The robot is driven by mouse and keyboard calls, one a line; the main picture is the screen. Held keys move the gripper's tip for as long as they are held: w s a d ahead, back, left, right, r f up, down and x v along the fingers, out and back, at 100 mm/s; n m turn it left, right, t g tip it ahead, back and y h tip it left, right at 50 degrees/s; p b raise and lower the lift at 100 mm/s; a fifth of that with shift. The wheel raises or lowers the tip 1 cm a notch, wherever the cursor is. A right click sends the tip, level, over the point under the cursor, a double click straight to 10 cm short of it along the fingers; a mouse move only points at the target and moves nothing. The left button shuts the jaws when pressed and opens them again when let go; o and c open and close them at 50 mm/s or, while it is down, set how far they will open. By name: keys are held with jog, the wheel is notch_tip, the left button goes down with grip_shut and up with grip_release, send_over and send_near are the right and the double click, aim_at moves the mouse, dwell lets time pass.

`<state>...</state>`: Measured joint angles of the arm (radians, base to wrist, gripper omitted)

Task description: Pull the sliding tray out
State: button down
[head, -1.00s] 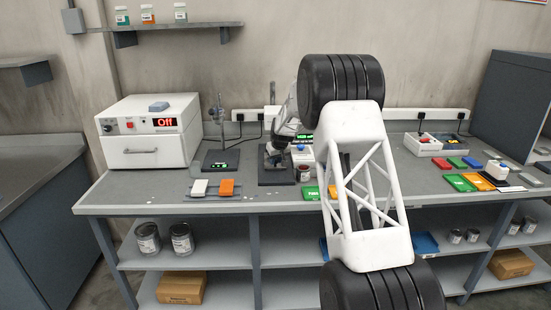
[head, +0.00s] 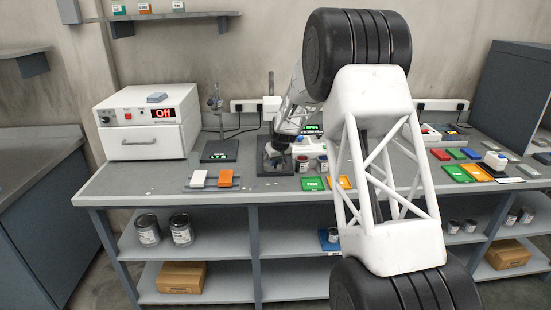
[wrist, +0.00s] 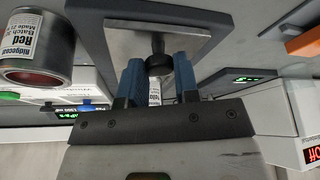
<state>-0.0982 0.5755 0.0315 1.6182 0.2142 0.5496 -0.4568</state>
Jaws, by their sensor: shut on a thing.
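A dark stand (head: 263,166) with a tall post sits on the bench, and my gripper (head: 279,152) is low over its base. In the wrist view, my gripper (wrist: 158,68) has its two blue fingers on either side of a small dark knob (wrist: 157,64) and is shut on it. The knob adjoins a bright metal piece (wrist: 128,38) over the dark base plate (wrist: 92,24). This metal piece looks like the sliding tray, but how it fits in the stand is hard to tell. My forearm hides part of the bench behind it.
A white oven (head: 150,125) showing "Off" is at the left. White and orange blocks (head: 225,178) lie near the front edge. Green and orange trays (head: 312,183) lie right of the stand.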

jog(key=shift+s+r, duration=0.1)
jog(key=shift+s, duration=0.7)
jog(key=c, duration=0.9)
grip_release()
jog(key=shift+o, duration=0.2)
jog(key=shift+s+r, duration=0.1)
jog(key=v, duration=0.7)
jog(key=shift+r, duration=0.2)
jog(key=shift+s+r, duration=0.1)
jog(key=shift+s, duration=0.05)
